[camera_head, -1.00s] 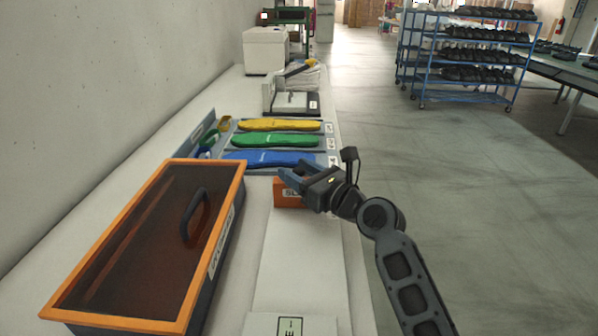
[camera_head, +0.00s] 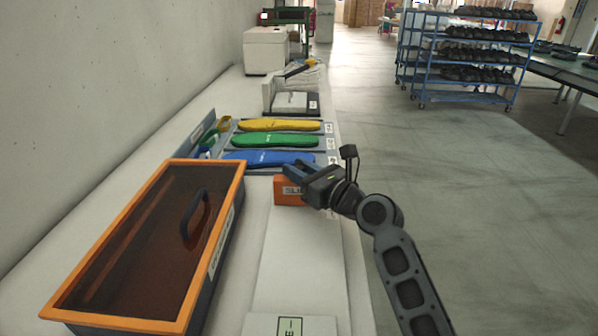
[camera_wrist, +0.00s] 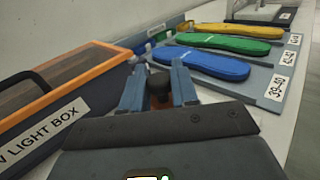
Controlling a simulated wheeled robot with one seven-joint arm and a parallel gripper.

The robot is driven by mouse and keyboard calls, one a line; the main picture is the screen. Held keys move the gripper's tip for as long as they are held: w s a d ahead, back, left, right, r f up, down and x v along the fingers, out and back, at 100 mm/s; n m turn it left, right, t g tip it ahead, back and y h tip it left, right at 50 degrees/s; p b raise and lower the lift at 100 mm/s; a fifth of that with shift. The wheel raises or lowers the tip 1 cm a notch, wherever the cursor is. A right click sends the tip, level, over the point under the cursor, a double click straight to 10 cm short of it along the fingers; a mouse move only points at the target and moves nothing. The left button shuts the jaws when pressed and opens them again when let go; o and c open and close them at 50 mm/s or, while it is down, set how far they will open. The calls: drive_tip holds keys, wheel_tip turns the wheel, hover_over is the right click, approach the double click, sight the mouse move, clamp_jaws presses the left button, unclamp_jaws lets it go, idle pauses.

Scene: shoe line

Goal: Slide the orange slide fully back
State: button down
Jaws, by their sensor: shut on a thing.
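The orange slide (camera_head: 289,191) is a small block with a white label, partly hidden by my gripper. It sits at the far end of a long pale track (camera_head: 300,265), close to the insole rack. My gripper (camera_head: 291,173) is over the slide, its blue fingers pointing away to the left. In the wrist view, the fingers (camera_wrist: 158,88) are closed around a dark round knob (camera_wrist: 159,84), with a bit of orange under it.
An orange-framed light box (camera_head: 145,245) with a dark lid and handle stands left of the track. A rack (camera_head: 330,143) with yellow, green and blue insoles lies just beyond the slide. A labelled plate (camera_head: 290,325) is at the track's near end. Open floor lies right.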

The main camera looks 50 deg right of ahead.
drive_tip(key=w+d, duration=0.1)
drive_tip(key=d, duration=0.1)
drive_tip(key=w+d, duration=0.3)
drive_tip(key=shift+w+d, duration=0.25)
drive_tip(key=shift+d, duration=0.15)
drive_tip(key=shift+r, duration=0.1)
drive_tip(key=c, duration=0.9)
unclamp_jaws()
drive_tip(key=shift+d, duration=0.1)
drive_tip(key=s, duration=0.5)
drive_tip(key=s+a, duration=0.1)
drive_tip(key=s, duration=0.1)
drive_tip(key=shift+s, duration=0.3)
